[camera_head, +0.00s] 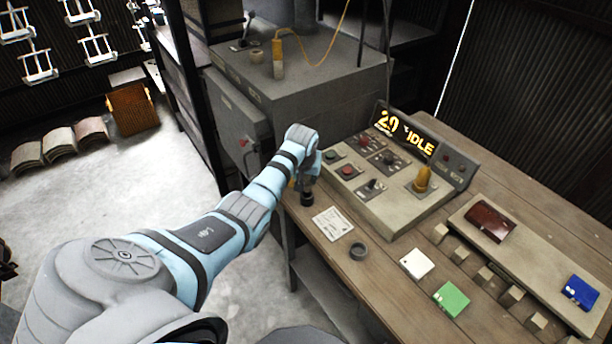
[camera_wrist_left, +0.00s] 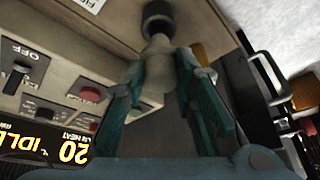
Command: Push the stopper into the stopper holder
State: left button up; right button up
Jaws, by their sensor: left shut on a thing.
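My left gripper (camera_head: 307,178) is above the near left edge of the wooden table, beside the control console. In the wrist view its teal fingers (camera_wrist_left: 163,100) are shut on a pale, stepped piece with a round black end, which I take as the stopper (camera_wrist_left: 155,65). The black end points away from the palm; in the head view it shows below the gripper (camera_head: 307,198). I cannot tell whether it touches the table. A dark ring (camera_head: 358,252) lies on the table to the right and nearer; it may be the stopper holder, but I cannot be sure. My right gripper is out of view.
A white printed card (camera_head: 333,223) lies beside the stopper. The control console (camera_head: 385,205) with buttons, a yellow handle (camera_head: 422,179) and a display reading "20 IDLE" (camera_head: 405,132) stands behind. A grey machine (camera_head: 305,90) is at the back. White, green, red and blue pieces lie right.

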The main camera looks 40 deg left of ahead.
aim_at(306, 184)
pick_arm(q)
jog(key=shift+f, duration=0.25)
jog(key=shift+f, duration=0.3)
jog(key=shift+f+b, duration=0.85)
jog(key=shift+f, duration=0.1)
dwell(1.0)
jog(key=shift+p, duration=0.3)
dwell(0.4)
jog(key=shift+f+b, duration=0.7)
jog(key=shift+f, duration=0.15)
dwell(0.7)
jog(key=o, duration=0.8)
jog(key=o, duration=0.6)
